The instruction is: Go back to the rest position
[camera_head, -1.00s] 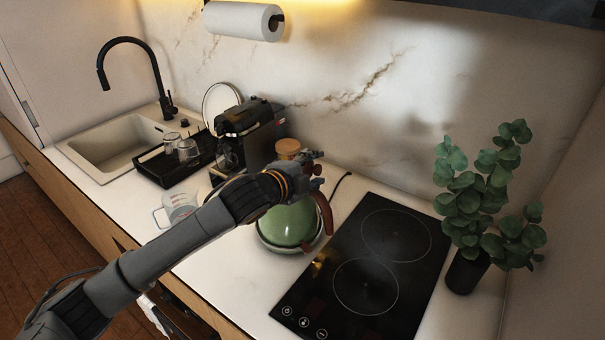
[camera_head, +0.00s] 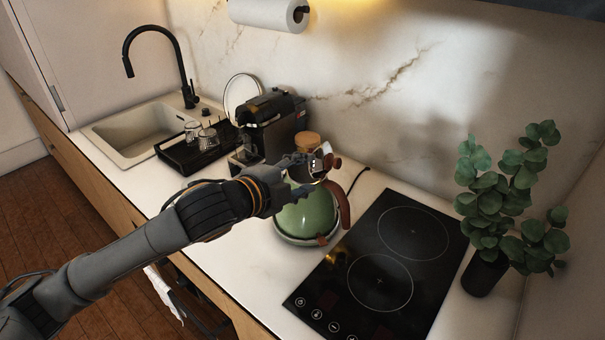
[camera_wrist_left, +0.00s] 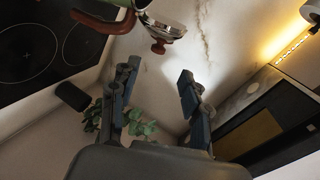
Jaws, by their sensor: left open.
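My left gripper (camera_head: 310,168) is at the near left side of the green kettle (camera_head: 308,214) in the head view, in front of its upper part. In the left wrist view, my left gripper (camera_wrist_left: 158,95) has its two fingers apart with nothing between them. The kettle has a brown handle (camera_head: 341,203) and stands on its base on the white counter, left of the black hob (camera_head: 385,262). In the wrist view, the kettle's lid and knob (camera_wrist_left: 158,44) show at the top, apart from the fingers. My right gripper is not in view.
A black coffee machine (camera_head: 272,125) and a wooden-lidded jar (camera_head: 307,142) stand behind the gripper. A black tray (camera_head: 190,152) with glasses lies beside the sink (camera_head: 128,130). A potted plant (camera_head: 488,275) stands right of the hob. The hob top is clear.

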